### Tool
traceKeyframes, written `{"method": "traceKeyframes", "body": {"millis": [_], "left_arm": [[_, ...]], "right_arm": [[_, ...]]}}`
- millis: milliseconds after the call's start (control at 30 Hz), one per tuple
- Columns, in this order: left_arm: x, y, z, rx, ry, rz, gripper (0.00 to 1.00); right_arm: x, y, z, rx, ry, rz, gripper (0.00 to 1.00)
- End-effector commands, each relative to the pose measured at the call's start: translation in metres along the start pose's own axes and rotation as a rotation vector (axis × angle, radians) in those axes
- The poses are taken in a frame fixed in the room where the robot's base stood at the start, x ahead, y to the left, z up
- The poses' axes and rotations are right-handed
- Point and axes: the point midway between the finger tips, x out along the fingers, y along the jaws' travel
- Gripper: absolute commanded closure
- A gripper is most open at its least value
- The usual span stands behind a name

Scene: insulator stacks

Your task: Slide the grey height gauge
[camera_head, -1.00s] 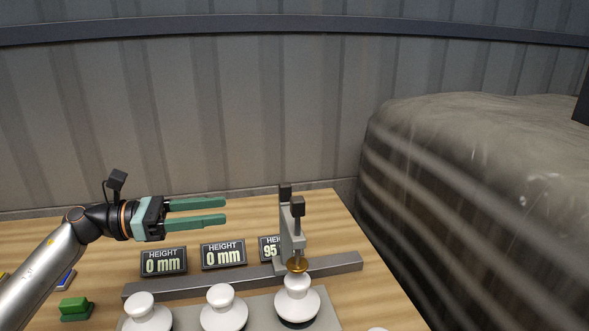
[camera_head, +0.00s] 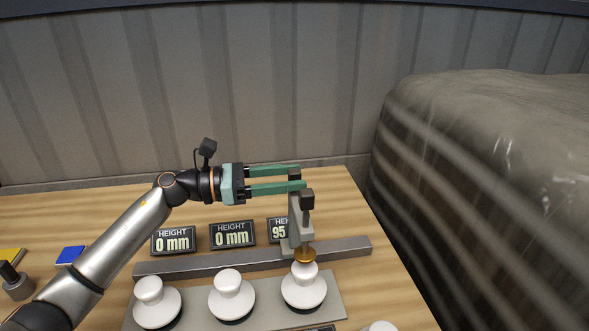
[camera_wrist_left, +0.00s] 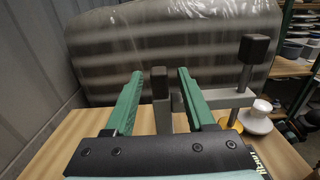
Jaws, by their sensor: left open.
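The grey height gauge (camera_head: 294,222) stands on a dark grey rail (camera_head: 240,262), at its right part. Its dark-capped plunger ends in a gold foot (camera_head: 304,255) on top of the rightmost white insulator stack (camera_head: 304,288). My left gripper (camera_head: 303,179) is open, level with the top of the gauge, its fingers pointing right. In the left wrist view the gauge's upright post (camera_wrist_left: 161,112) shows between the two open green fingers, apart from both. The plunger stands to the right of the fingers there. My right gripper is not in view.
Two more white insulator stacks (camera_head: 231,294) stand left on the same grey plate (camera_head: 334,309). Three height displays (camera_head: 233,235) stand behind the rail; two read 0 mm, the right one is partly hidden and shows 95. A wrapped bulky load (camera_head: 490,180) stands right of the table.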

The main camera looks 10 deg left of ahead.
Motion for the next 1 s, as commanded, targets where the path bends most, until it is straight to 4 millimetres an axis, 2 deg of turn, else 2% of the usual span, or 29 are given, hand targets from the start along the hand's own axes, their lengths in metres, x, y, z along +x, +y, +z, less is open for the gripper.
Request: {"method": "traceKeyframes", "body": {"millis": [133, 433, 933, 1000], "left_arm": [[0.0111, 0.0, 0.0012, 0.001, -0.001, 0.0, 0.45], [0.0131, 0.0, -0.0002, 0.001, 0.0, 0.001, 0.45], [0.0127, 0.0, -0.0003, 0.001, 0.001, 0.0, 1.0], [0.0127, 0.0, -0.0003, 0.001, 0.001, 0.0, 1.0]], "right_arm": [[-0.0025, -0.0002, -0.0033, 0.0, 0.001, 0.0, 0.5], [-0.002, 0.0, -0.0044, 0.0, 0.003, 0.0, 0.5], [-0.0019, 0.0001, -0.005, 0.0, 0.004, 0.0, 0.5], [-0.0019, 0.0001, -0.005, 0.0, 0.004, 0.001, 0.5]]}}
